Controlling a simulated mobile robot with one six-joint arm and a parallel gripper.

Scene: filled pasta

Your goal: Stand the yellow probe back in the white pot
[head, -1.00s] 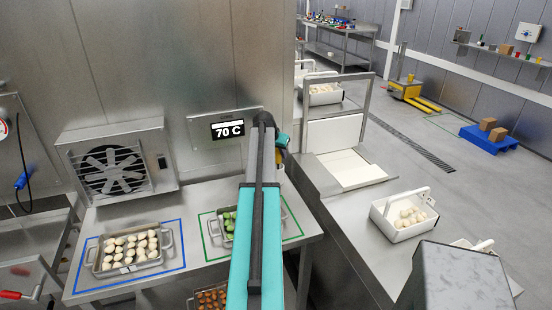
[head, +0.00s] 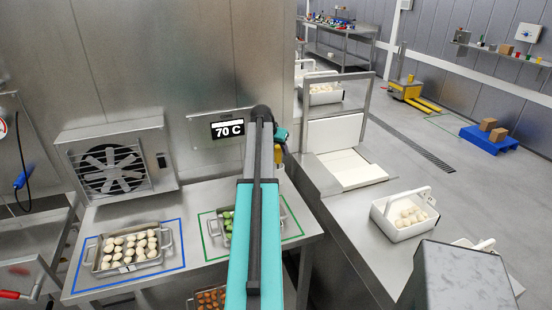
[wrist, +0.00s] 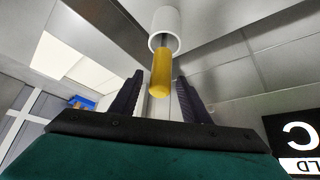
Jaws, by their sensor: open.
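In the wrist view, which looks upside down, the white pot (wrist: 165,28) is at the top middle. The yellow probe (wrist: 160,74) has its grey end inside the pot's mouth, with its yellow handle sticking out. My gripper (wrist: 159,80) is open, its two dark fingers standing apart on either side of the handle with gaps visible. In the head view, a small yellow piece, seemingly the probe handle (head: 278,154), shows just right of my arm, below the teal end of my gripper (head: 281,134). The pot is hidden in the head view.
A tray of pale pasta (head: 130,266) stands inside a blue outline, and a tray of green pasta (head: 228,224) is partly behind my arm. A 70 C display (head: 228,129) is on the wall panel. A white carrier (head: 404,232) stands on the right counter.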

